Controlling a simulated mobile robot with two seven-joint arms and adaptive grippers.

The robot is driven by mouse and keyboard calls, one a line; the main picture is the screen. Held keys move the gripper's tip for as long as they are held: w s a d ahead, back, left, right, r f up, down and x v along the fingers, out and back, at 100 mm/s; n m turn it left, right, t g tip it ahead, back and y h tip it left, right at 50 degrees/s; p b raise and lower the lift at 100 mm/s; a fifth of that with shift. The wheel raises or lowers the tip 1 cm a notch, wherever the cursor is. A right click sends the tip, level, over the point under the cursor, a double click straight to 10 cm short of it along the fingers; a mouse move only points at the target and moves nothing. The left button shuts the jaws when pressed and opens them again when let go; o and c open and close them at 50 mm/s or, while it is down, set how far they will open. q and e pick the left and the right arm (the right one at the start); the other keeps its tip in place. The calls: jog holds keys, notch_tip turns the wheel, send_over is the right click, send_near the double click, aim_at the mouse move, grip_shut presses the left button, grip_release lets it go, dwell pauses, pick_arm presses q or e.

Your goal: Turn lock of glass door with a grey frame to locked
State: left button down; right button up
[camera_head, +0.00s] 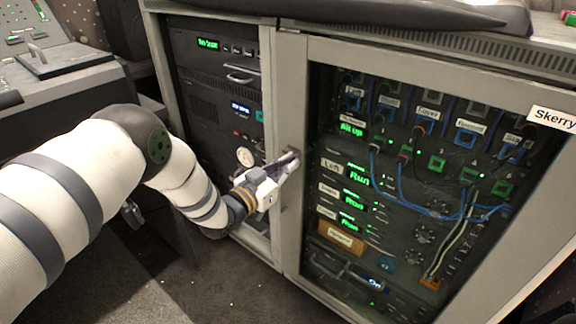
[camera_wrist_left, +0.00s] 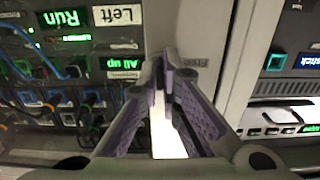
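The glass door has a grey frame (camera_head: 290,77) and stands closed on the right part of the cabinet. A small dark lock (camera_head: 291,152) sits on its left upright, mostly hidden by my fingertips. My left gripper (camera_head: 288,165) is at this lock. In the left wrist view its purple-padded fingers (camera_wrist_left: 165,72) stand close together at the tips, with a narrow gap between them. Something grey shows at the tips, but I cannot tell if the fingers press on it. The lock's turn position cannot be made out. My right gripper is not in view.
Behind the glass are several green-lit units (camera_head: 358,180), blue cables and sockets. A neighbouring door with a rack of dark devices (camera_head: 205,85) stands to the left. A console desk (camera_head: 60,70) is at the far left. A "Skerry" label (camera_head: 552,118) is at the right.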

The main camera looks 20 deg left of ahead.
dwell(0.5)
pick_arm(q)
jog(key=c, duration=1.8)
grip_release()
jog(key=v, duration=1.2)
